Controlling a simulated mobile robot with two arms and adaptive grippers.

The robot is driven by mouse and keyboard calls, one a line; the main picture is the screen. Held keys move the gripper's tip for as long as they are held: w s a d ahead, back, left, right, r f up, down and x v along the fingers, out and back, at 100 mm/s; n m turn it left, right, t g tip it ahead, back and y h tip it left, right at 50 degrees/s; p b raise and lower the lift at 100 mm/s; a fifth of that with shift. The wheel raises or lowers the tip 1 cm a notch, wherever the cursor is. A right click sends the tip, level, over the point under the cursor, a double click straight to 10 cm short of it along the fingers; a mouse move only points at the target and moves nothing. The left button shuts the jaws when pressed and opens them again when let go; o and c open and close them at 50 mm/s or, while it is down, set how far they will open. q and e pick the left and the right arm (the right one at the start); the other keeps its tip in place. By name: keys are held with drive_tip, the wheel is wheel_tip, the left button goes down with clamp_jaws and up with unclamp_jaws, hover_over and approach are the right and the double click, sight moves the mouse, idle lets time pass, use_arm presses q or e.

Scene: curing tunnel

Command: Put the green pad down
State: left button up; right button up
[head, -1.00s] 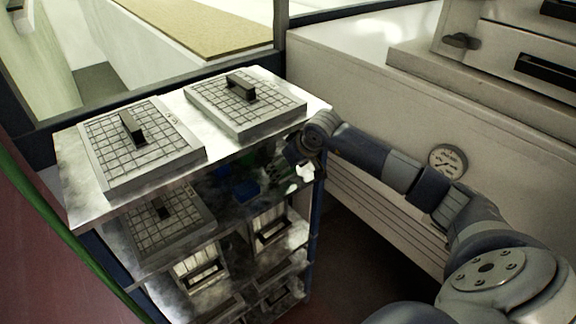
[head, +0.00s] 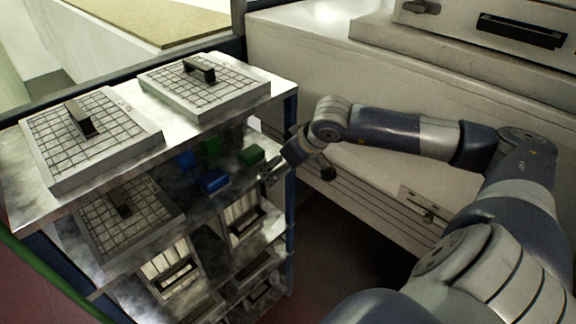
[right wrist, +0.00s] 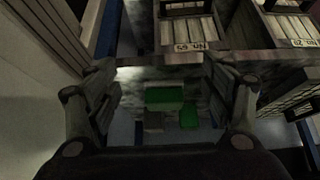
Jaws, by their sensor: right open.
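One green pad (head: 251,155) lies on the middle shelf of the rack, near its right end, just left of my right gripper (head: 276,173). A second green pad (head: 211,147) lies farther back. In the right wrist view, my right gripper (right wrist: 162,82) has its fingers spread wide with nothing held between them. A larger green pad (right wrist: 165,97) and a smaller green one (right wrist: 189,117) show beyond the gap, apart from the fingers. My left gripper is not in view.
Two blue pads, one nearer (head: 213,181) and one farther back (head: 185,160), share the shelf. Gridded plates with handles, left (head: 90,150) and right (head: 205,92), sit on the rack's top (head: 283,85) above. Drawers (head: 244,220) are below; a pale machine wall (head: 310,70) stands behind my arm.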

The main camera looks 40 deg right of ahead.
drive_tip(key=shift+s+b, duration=0.35)
drive_tip(key=shift+s, duration=0.6)
drive_tip(key=shift+s, duration=0.1)
